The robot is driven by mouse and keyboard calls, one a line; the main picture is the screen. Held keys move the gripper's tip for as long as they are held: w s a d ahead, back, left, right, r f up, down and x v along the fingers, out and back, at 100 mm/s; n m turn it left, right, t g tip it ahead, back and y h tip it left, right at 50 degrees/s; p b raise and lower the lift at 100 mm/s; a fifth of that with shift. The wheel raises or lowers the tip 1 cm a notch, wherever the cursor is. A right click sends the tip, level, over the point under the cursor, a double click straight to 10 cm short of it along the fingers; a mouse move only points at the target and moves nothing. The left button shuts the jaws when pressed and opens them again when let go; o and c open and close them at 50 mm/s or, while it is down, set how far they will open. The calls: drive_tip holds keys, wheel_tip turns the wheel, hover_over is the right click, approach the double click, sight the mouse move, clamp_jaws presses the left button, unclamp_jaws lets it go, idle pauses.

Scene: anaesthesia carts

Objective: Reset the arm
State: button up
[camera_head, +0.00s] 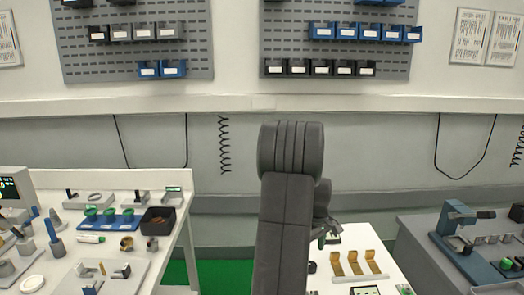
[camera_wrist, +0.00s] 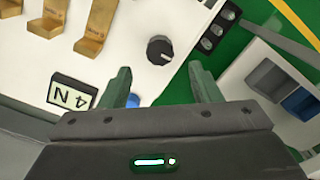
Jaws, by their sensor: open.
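My arm (camera_head: 285,220) rises in the middle of the head view, with a thick dark link across the centre. My gripper (camera_wrist: 162,80) is open in the wrist view, its two dark green fingers apart with nothing held between them. It hangs above a white table (camera_wrist: 130,45) that has a black knob (camera_wrist: 160,50) on it. In the head view only a small part of my gripper (camera_head: 326,236) shows to the right of the arm link, above the white table's back edge.
Brass brackets (camera_head: 354,263) stand on the white table, near my gripper. A cluttered white bench (camera_head: 60,200) is at the left. A grey bench (camera_head: 440,260) with a blue press (camera_head: 453,225) is at the right. Green floor (camera_head: 222,272) shows between.

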wheel_tip(320, 180, down, 6)
drive_tip(key=shift+r, duration=0.2)
drive_tip(key=shift+f, duration=0.35)
drive_tip(key=m, duration=0.5)
drive_tip(key=shift+r+p, duration=0.1)
drive_tip(key=shift+p, duration=0.3)
drive_tip(key=m, duration=0.4)
drive_tip(key=shift+p, duration=0.4)
drive_tip(key=m+p, duration=0.1)
drive_tip(key=m, duration=0.3)
drive_tip(key=shift+m, duration=0.4)
drive_tip(key=shift+m+p, duration=0.9)
drive_tip(key=shift+m, duration=1.2)
